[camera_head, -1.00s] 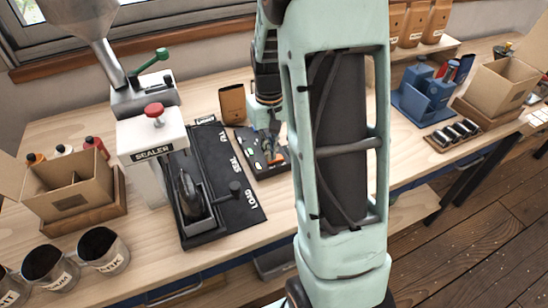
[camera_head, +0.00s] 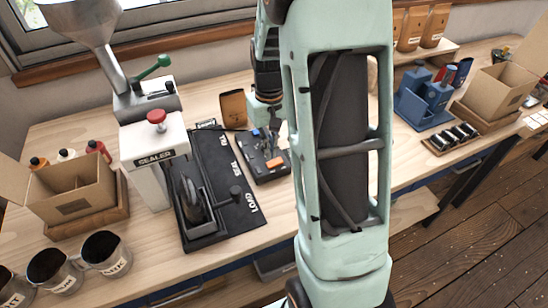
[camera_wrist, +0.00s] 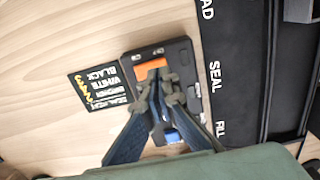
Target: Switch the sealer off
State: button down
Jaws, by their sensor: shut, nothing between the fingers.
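The sealer (camera_head: 155,148) is a white unit with a red knob on top and a "SEALER" label, standing at the left of the bench. Right of its black mat lies a black control box (camera_head: 262,168), also in the wrist view (camera_wrist: 186,75). An orange switch (camera_wrist: 150,68) is at one end of the box and a blue part (camera_wrist: 172,136) at the other. My gripper (camera_wrist: 163,80) is shut and empty, above the box with its tips close to the orange switch. I cannot tell if they touch. The fingers hide the middle of the box.
A black card with seal-heat settings (camera_wrist: 97,92) lies beside the box. The black mat (camera_head: 228,175) reads LOAD, SEAL, FILL. A brown pouch (camera_head: 232,108) stands behind the box. Labelled metal cups (camera_head: 103,252) and a cardboard box (camera_head: 70,190) are at left.

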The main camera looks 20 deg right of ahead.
aim_at(270, 164)
jog(key=shift+r+p, duration=1.3)
jog(key=shift+r, duration=0.8)
